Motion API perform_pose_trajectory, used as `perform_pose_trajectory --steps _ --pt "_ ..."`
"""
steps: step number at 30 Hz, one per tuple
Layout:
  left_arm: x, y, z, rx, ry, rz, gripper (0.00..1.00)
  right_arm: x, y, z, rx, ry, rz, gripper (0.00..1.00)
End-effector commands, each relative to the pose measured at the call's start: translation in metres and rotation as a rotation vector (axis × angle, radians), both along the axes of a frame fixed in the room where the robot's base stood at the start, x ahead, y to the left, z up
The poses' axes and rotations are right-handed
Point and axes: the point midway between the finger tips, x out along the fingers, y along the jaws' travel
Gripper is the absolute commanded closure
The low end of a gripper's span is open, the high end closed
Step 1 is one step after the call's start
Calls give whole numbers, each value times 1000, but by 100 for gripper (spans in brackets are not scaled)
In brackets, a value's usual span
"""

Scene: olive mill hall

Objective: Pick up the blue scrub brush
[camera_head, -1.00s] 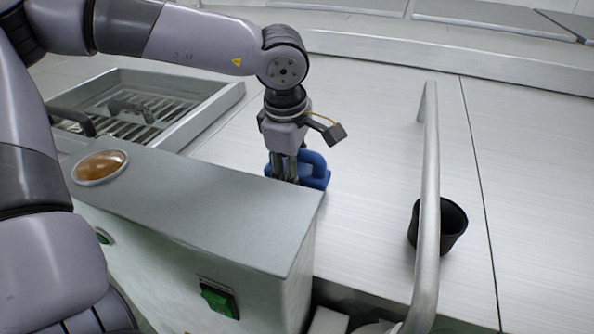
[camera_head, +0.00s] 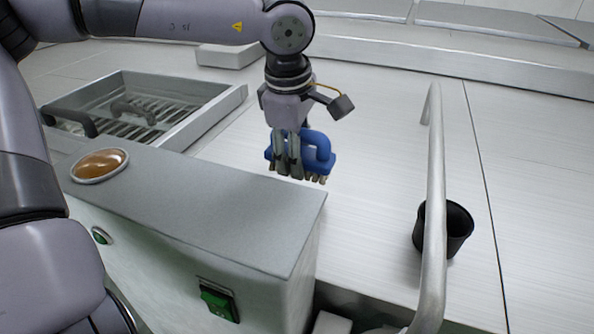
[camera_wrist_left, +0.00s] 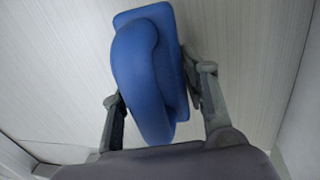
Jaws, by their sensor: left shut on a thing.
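The blue scrub brush (camera_head: 321,152) has a looped handle and pale bristles that point down. My left gripper (camera_head: 288,168) is shut on it and holds it above the steel surface, with the bristles clear of the metal as far as the head view shows. In the left wrist view the brush (camera_wrist_left: 148,75) sits between the two fingers (camera_wrist_left: 160,105), one on each side of it. My right gripper is not in view.
A grey control box (camera_head: 200,205) with an amber lamp (camera_head: 99,165) and green switches stands in front of the brush. A metal rail (camera_head: 435,200) and a black cup (camera_head: 458,229) are at the right. A slatted steel basin (camera_head: 205,112) lies at the left.

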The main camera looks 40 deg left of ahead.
Motion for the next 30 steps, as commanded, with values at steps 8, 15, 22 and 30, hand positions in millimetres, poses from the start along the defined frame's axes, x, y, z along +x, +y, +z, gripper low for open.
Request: perform_pose_trajectory --steps 8,15,22,30 --pt "1 0 75 0 -8 2 90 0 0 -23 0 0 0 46" --pt "1 0 123 1 -3 1 90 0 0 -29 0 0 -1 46" --pt "0 0 139 0 -2 -1 90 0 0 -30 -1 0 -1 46" --pt "0 0 140 -1 -1 -1 60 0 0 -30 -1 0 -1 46"
